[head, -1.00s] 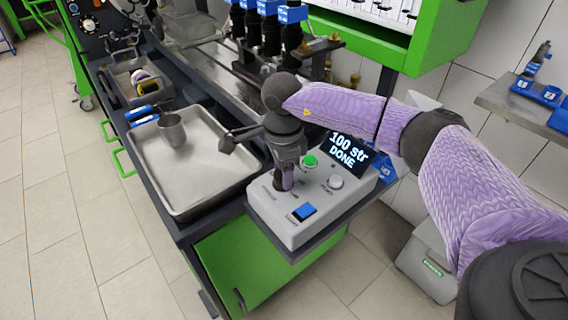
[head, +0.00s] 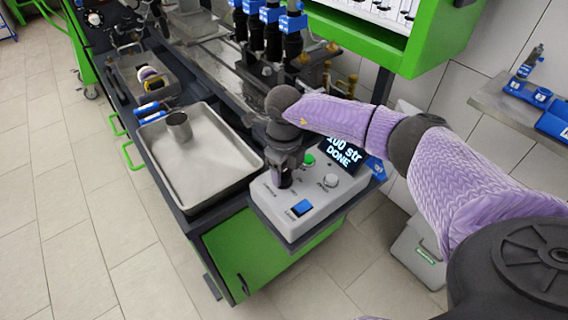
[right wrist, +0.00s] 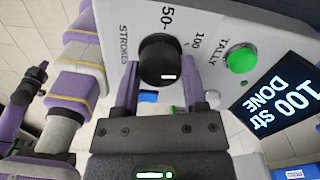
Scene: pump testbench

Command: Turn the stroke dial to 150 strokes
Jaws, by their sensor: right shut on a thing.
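The stroke dial is a round black knob (right wrist: 160,62) on the grey control box (head: 325,208), beside the printed 50 and 100 in the right wrist view. A small white mark shows on its side facing my gripper. My right gripper (right wrist: 155,80) is shut on the knob, one finger on each side. In the head view my right gripper (head: 285,178) points down onto the box and hides the dial. The tilted display (right wrist: 286,103) reads "100 str DONE"; it also shows in the head view (head: 343,153). My left gripper is not seen in the head view.
A green button (right wrist: 241,59) labelled TALLY sits close to the dial. The box also bears a blue button (head: 302,208) and a white knob (head: 331,180). A metal tray (head: 212,190) with a cup (head: 179,127) stands left of it.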

